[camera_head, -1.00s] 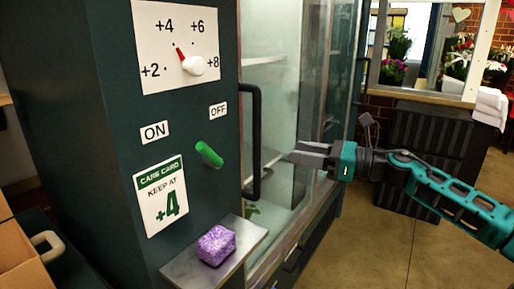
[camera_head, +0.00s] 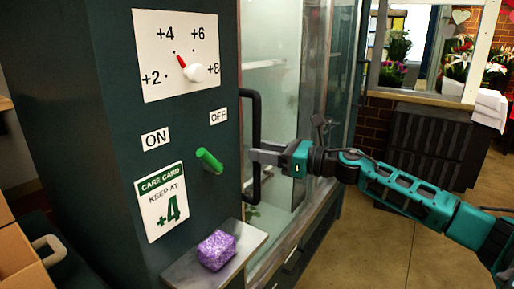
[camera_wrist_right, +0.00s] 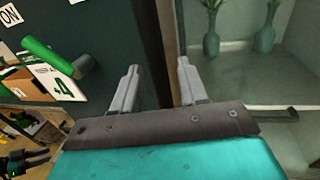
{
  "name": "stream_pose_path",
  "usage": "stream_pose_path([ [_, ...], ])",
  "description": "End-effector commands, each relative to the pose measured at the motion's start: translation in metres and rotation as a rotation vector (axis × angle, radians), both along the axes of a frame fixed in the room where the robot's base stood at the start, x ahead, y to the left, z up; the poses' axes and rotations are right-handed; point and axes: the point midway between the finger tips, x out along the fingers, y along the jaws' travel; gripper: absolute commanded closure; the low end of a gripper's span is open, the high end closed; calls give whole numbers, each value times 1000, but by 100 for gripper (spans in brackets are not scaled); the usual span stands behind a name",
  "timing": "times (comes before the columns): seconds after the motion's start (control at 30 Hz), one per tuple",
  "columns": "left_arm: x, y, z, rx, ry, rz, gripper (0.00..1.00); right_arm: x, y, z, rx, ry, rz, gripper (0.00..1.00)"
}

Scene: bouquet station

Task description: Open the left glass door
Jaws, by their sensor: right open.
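The left glass door (camera_head: 272,95) of the dark green cabinet looks shut. Its black vertical handle (camera_head: 257,110) stands along the door's left edge. My right gripper (camera_head: 260,154) is open at the handle's lower half, with its fingers reaching it from the right. In the right wrist view the two grey fingers (camera_wrist_right: 158,85) are spread apart. A dark vertical bar, likely the handle (camera_wrist_right: 150,40), runs between them. I cannot tell if either finger touches it.
A green peg (camera_head: 209,160) sticks out of the cabinet front left of the handle. A purple block (camera_head: 216,250) sits on a metal shelf (camera_head: 249,240) below. A red-and-white dial pointer (camera_head: 193,71) is above. Floor at the right is open.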

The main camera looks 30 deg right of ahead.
Motion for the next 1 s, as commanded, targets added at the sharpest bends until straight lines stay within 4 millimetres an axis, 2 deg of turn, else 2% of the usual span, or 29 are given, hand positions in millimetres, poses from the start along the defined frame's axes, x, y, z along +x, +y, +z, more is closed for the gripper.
stream_pose_path([
  [0.23, -2, 6, 3, 8, 1, 8, 59, 14, 9, 1, 1, 0, 1, 57],
  [0.6, -2, 5, 3, 8, -2, 8, 59, 16, 11, 0, -1, 1, 1, 57],
  [1.0, -3, 3, 2, 4, 3, 5, 59, 16, 11, 0, -1, 1, 1, 94],
])
